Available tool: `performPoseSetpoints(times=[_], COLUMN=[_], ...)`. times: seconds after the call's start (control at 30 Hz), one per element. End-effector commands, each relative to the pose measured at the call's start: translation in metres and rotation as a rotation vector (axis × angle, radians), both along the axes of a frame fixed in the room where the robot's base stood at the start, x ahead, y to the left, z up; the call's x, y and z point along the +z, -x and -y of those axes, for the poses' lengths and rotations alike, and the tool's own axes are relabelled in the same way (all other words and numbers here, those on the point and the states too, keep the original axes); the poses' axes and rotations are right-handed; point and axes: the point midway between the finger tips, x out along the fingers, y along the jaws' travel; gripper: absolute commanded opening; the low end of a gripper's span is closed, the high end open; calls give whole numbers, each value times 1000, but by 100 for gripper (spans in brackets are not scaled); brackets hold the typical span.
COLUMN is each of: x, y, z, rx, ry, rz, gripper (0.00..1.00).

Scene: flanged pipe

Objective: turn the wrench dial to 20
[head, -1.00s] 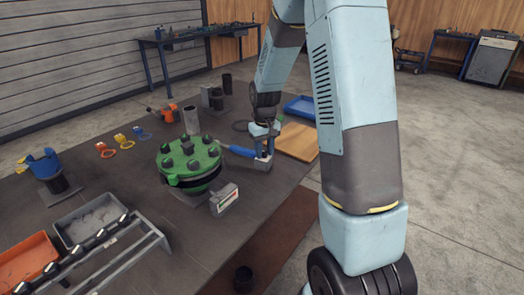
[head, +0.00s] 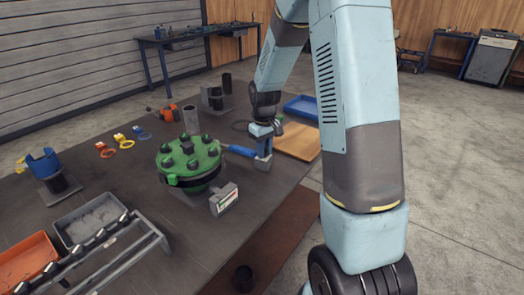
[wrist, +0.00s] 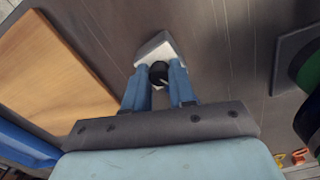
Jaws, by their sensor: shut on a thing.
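My gripper (head: 264,150) points down at the right of the green flanged pipe (head: 188,158). In the wrist view its two blue fingers (wrist: 159,84) are shut on a round black dial (wrist: 158,73) with a pale pointer mark. The dial sits on a pale grey block (wrist: 158,46), which also shows under the gripper in the head view (head: 262,165). A blue handle (head: 239,150) lies between the flange and the gripper; I cannot tell whether it joins the block. No dial numbers are readable.
A grey box with a small display (head: 224,199) stands in front of the flange. A wooden board (head: 299,141) and a blue tray (head: 302,107) lie behind and right of the gripper. A grey bin (head: 92,224) and an orange bin (head: 28,264) are at left.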

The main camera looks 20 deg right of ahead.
Motion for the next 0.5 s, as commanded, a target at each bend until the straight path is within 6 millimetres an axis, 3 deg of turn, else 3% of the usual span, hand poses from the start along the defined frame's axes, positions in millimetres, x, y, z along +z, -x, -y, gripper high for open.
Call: performPoseSetpoints(times=[0.2,0.23,0.33,0.5], x=[0,0,0,0], y=[0,0,0,0], z=[0,0,0,-1], rx=[0,0,0,0], ry=[0,0,0,0], rz=[0,0,0,0], gripper=[0,26,35,36])
